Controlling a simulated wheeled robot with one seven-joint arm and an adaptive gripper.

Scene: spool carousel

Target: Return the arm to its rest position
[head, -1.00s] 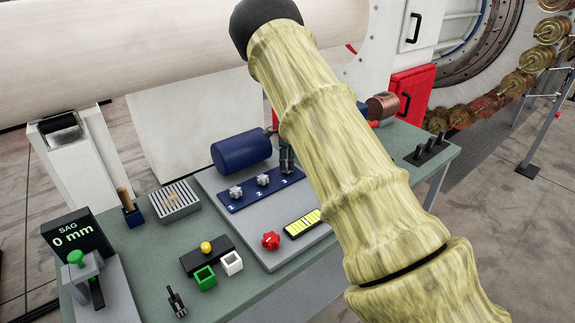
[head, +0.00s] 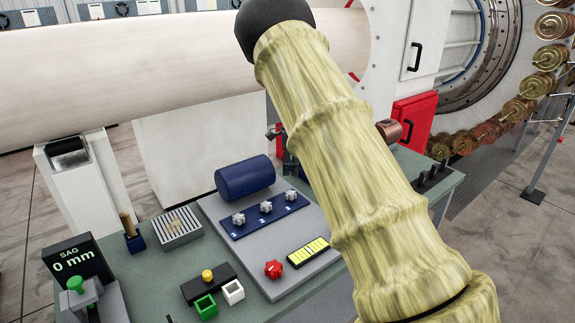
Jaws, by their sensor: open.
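My arm in its yellow-green sleeve (head: 355,150) crosses the head view from the lower right to the top centre, ending in a black rounded joint (head: 272,22).
The green bench (head: 150,275) holds a grey plate with a red knob (head: 273,269), a yellow gauge (head: 308,252), green and white square holders (head: 205,306) and a SAG display (head: 75,262). A large pale tube (head: 150,65) runs behind. A red cabinet (head: 412,122) stands behind the bench.

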